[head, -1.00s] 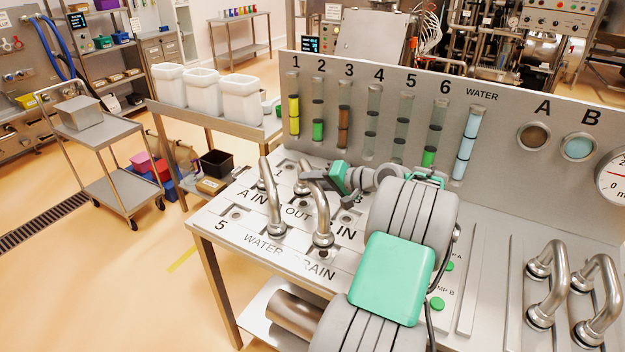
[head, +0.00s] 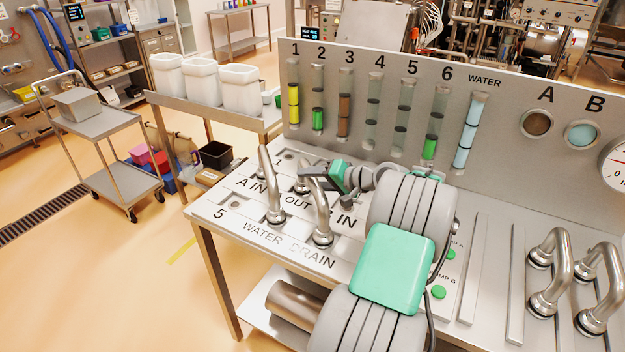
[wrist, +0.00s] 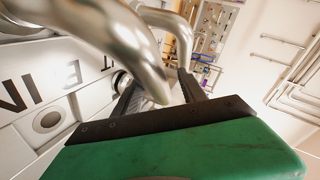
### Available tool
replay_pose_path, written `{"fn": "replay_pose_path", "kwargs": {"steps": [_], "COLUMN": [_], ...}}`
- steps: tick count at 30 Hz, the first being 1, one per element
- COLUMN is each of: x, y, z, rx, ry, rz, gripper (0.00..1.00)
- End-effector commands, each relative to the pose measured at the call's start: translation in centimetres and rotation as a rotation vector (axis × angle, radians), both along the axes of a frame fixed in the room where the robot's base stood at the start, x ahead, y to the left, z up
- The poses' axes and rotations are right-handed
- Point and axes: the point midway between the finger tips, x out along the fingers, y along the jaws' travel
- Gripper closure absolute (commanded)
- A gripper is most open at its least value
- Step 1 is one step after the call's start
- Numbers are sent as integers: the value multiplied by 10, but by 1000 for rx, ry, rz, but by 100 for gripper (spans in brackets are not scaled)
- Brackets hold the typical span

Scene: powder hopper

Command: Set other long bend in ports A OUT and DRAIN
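One long steel bend (head: 271,195) stands in the port panel, with its near foot by the WATER label. The other long bend (head: 323,215) stands to its right, with its near foot down at the panel by DRAIN and its far end towards A OUT, partly hidden by my gripper. My gripper (head: 312,179) is at the upper part of this bend. In the wrist view the dark fingers (wrist: 158,88) stand apart on either side of the bend's tube (wrist: 140,45), with a gap visible beside it. The far port is hidden.
Two more bends (head: 547,275) (head: 597,290) stand at the right of the bench. The upright panel with level tubes (head: 401,120) rises behind. White containers (head: 241,93) stand on a side table at the left.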

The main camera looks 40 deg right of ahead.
Motion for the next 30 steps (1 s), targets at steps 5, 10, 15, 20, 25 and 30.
{"fn": "replay_pose_path", "kwargs": {"steps": [5, 10, 15, 20, 25, 30], "x": [0, -4, -30, -58, -70, -70], "y": [0, -1, -9, -16, -18, -18], "z": [-1, -2, 9, 23, 29, 30], "rx": [2, 4, 0, 0, 1, 2], "ry": [2, 4, 3, 2, 3, 2], "rz": [0, -2, -5, -4, -1, 0], "gripper": [46, 46, 46, 46, 46, 46]}}
